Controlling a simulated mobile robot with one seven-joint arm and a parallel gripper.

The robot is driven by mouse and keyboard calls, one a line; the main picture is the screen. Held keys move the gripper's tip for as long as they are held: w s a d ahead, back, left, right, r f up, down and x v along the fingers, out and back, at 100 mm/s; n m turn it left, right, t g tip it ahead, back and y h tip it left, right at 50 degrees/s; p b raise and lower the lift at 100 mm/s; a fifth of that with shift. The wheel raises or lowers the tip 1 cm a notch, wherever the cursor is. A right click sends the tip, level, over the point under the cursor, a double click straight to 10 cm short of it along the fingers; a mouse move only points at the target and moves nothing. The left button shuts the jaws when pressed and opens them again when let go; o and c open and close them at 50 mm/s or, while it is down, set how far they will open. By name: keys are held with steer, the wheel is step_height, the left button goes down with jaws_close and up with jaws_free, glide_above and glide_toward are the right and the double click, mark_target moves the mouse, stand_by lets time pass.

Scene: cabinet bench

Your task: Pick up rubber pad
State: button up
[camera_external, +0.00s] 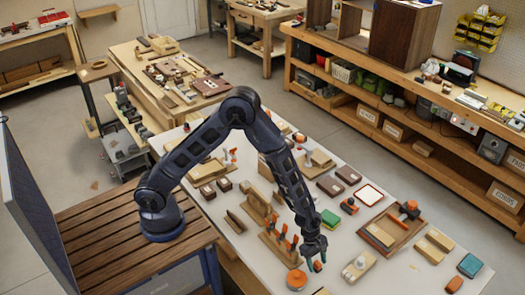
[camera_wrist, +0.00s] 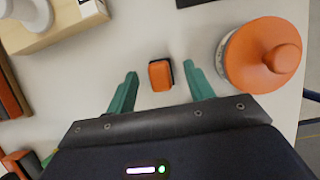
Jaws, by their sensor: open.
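A small orange block with a black edge (camera_wrist: 160,75), which looks like the rubber pad, lies flat on the light bench top. In the wrist view it sits between and slightly beyond the two green fingertips of my gripper (camera_wrist: 158,80). The fingers are spread apart, with clear gaps on both sides of the block, and hold nothing. In the external view my gripper (camera_external: 316,263) points down low over the front of the bench. The orange block (camera_external: 318,267) is partly hidden by the fingers there.
A round container with an orange knobbed lid (camera_wrist: 262,55) stands close to the right finger in the wrist view. A wooden block with a white knob (camera_wrist: 55,22) lies at upper left.

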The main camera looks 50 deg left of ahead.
steer(key=shift+x, duration=0.75)
steer(key=c, duration=1.1)
steer(key=shift+r, duration=0.1)
